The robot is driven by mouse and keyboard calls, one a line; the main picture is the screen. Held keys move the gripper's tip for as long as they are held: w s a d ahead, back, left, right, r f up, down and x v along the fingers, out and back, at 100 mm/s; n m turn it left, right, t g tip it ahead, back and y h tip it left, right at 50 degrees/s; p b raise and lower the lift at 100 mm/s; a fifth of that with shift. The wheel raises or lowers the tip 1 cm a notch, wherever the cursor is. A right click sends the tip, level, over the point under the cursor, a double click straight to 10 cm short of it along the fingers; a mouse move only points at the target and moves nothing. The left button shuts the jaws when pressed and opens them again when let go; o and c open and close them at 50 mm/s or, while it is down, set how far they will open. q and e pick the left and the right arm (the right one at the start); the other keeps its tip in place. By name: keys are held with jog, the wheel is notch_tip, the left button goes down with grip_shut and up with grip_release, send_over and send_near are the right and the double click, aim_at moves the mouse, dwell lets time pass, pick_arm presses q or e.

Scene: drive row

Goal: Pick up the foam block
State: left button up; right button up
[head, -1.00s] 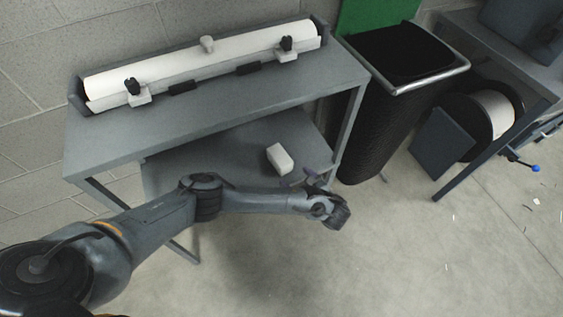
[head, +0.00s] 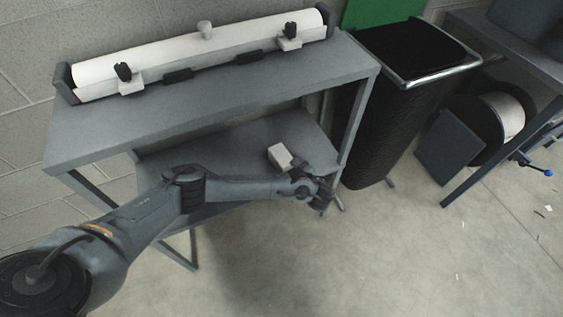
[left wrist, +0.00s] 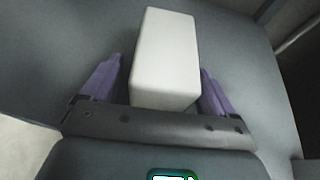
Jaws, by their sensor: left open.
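The foam block (head: 280,156) is a white rectangular block lying on the lower grey shelf of the bench. My left gripper (head: 299,164) is at the block's right end in the head view, partly hidden by its own wrist. In the left wrist view the foam block (left wrist: 165,60) lies between the two purple fingers of my open left gripper (left wrist: 158,82), with one finger on each side. A small gap shows beside the left finger; the right finger is very close to the block, and I cannot tell if it touches. My right gripper is not in view.
The bench's upper shelf (head: 200,105) holds a long white roll (head: 170,55) and hangs over the lower shelf (head: 225,150). A bench leg (head: 357,118) stands right of the block. A black bin (head: 385,125) is beyond it. The floor in front is mostly clear.

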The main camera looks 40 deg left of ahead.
pick_arm(q)
jog(key=shift+d, duration=0.1)
jog(key=shift+c, duration=1)
jog(key=c, duration=0.8)
jog(key=shift+c, duration=0.2)
jog(key=shift+r, duration=0.1)
